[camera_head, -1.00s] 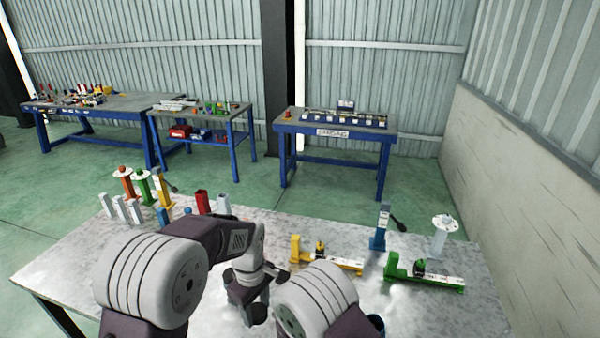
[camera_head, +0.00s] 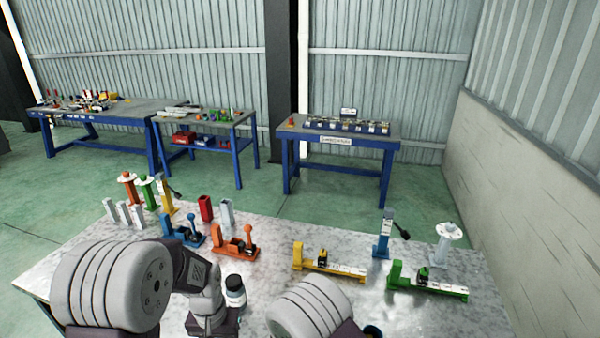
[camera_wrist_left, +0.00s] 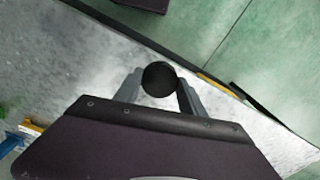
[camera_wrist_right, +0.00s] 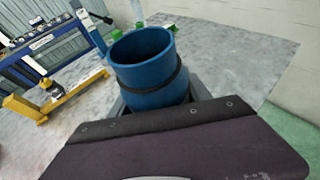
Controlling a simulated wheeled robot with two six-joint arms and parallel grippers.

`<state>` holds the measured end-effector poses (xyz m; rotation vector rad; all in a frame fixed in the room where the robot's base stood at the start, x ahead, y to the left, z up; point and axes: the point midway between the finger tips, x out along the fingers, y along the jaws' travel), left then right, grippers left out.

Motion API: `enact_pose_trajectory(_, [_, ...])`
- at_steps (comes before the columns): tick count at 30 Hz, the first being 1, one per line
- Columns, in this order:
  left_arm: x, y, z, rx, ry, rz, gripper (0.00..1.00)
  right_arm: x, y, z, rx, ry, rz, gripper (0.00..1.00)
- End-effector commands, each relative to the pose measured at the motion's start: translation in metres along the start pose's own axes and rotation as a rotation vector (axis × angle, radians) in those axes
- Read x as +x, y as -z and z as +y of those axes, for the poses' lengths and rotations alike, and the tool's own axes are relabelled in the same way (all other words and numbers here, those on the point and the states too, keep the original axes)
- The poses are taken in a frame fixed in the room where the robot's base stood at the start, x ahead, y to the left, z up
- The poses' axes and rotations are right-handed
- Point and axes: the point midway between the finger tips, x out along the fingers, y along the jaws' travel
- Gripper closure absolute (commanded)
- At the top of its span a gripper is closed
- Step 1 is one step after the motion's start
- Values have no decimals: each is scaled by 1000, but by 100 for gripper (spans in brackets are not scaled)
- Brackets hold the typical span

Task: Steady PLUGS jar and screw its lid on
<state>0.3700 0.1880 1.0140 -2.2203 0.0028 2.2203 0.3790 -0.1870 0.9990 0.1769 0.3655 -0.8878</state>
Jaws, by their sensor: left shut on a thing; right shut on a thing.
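An open blue jar (camera_wrist_right: 147,64) shows its round mouth and a dark band below the rim in the right wrist view. No label is readable on it. My right gripper (camera_wrist_right: 160,98) is shut around the jar. In the head view my left fingertips are hidden. A dark-capped jar with a pale body (camera_head: 235,291) stands just right of my left wrist.
Orange (camera_head: 237,243) and blue (camera_head: 182,233) fixtures stand behind my left arm. Yellow (camera_head: 326,263) and green (camera_head: 428,283) fixtures lie at the right. Posts and tubes line the back edge. The grey table (camera_head: 270,272) has bare patches between them.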

Motion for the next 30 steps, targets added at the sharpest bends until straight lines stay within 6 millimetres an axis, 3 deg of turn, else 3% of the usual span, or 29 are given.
enact_pose_trajectory(8, [0,0,0,-2,0,0,90,-1,-1,0,-1,-3,-1,100])
enact_pose_trajectory(11, [0,0,0,-2,0,0,90,-10,-5,5,-11,-30,-1,100])
enact_pose_trajectory(24, [0,0,0,-2,0,0,90,-104,-48,43,-122,-311,1,100])
enact_pose_trajectory(30, [0,0,0,-2,0,0,90,-122,-57,51,-150,-366,0,100])
